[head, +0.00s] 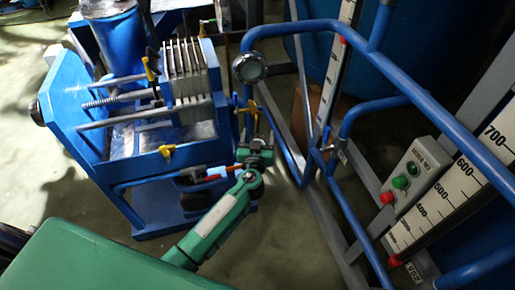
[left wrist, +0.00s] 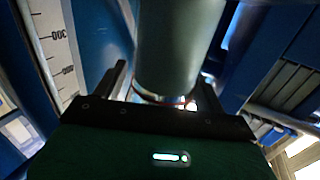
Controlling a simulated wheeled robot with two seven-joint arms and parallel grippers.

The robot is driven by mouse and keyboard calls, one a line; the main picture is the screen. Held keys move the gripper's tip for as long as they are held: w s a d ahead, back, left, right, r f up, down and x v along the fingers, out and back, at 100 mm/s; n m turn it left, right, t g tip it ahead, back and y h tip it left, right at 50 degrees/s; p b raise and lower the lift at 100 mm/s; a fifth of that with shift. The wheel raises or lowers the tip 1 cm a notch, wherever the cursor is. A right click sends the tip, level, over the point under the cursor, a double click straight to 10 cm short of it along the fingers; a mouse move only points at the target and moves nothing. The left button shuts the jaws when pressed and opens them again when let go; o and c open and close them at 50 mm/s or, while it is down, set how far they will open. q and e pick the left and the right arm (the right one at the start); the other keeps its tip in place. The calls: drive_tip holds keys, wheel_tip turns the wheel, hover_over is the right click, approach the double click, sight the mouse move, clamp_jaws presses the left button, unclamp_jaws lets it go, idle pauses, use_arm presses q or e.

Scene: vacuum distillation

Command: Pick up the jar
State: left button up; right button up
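No jar can be made out for certain in the head view. In the left wrist view a grey-green cylinder (left wrist: 180,45) with a shiny ring at its near end fills the upper middle; I cannot tell whether it is the jar. My left gripper (head: 257,150) is at the right side of the blue press in the head view. In the left wrist view its dark fingers (left wrist: 163,82) stand apart, with the cylinder showing between them and a narrow gap at the left finger. Whether the cylinder lies between the fingertips or beyond them is unclear. My right gripper is not in view.
The blue press with metal plates (head: 190,75) stands left of my gripper. A blue pipe frame (head: 400,85) with white scales and a grey button box (head: 415,172) stands to the right. A round gauge (head: 249,67) is behind the gripper. Floor (head: 290,250) is clear in front.

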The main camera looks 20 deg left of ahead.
use_arm(q)
drive_tip(key=c, duration=1.1)
drive_tip(key=shift+r, duration=0.15)
drive_tip(key=shift+c, duration=0.2)
